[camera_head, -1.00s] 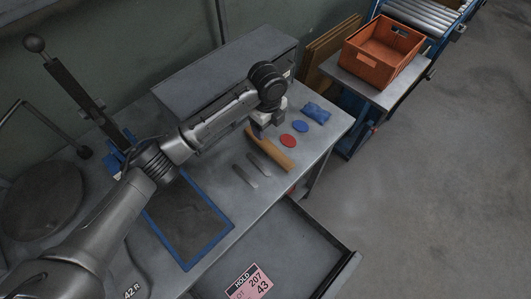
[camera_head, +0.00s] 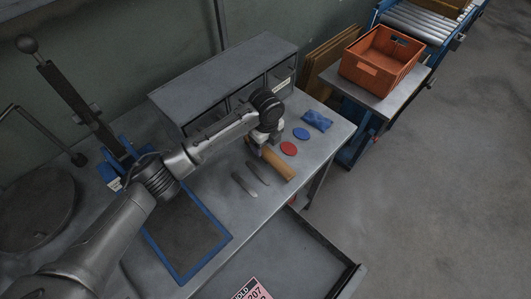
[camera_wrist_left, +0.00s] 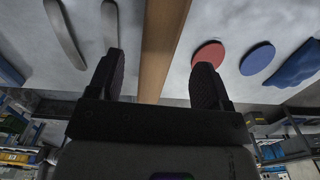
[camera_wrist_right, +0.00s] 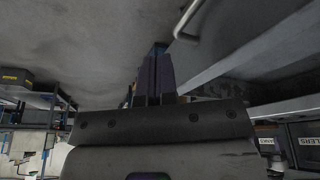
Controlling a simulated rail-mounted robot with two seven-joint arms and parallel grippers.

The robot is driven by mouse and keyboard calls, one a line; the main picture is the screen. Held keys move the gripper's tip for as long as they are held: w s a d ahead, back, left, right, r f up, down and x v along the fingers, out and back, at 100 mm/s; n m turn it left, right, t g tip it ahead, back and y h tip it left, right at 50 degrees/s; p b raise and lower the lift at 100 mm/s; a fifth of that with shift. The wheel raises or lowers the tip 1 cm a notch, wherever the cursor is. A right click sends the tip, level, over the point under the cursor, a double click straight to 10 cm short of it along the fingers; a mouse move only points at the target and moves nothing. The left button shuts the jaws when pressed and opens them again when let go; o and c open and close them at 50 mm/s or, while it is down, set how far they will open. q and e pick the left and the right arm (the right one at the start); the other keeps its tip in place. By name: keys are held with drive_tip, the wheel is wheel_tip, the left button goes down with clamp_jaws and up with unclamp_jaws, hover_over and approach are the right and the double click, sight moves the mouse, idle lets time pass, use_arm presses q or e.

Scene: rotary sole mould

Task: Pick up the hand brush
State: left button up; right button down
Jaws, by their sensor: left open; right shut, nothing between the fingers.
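The hand brush (camera_head: 277,165) is a long brown wooden piece lying on the grey workbench, partly hidden by my left gripper. My left gripper (camera_head: 260,147) is over its far part. In the left wrist view, the brush (camera_wrist_left: 161,45) runs between the two dark fingers of the open left gripper (camera_wrist_left: 158,82), with clear space on both sides. My right gripper shows only in the right wrist view (camera_wrist_right: 156,75), where its fingers are together and empty, away from the brush.
Two grey metal tools (camera_head: 244,184) lie left of the brush. A red disc (camera_head: 289,148), a blue disc (camera_head: 301,134) and a blue cloth (camera_head: 317,120) lie right of it. A grey cabinet (camera_head: 205,80) stands behind. An open drawer (camera_head: 290,255) juts out in front.

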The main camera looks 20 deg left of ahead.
sight(265, 151)
use_arm(q)
wheel_tip(265, 151, down, 5)
drive_tip(key=shift+a+b, duration=0.1)
drive_tip(key=shift+b, duration=0.45)
drive_tip(key=c, duration=1.1)
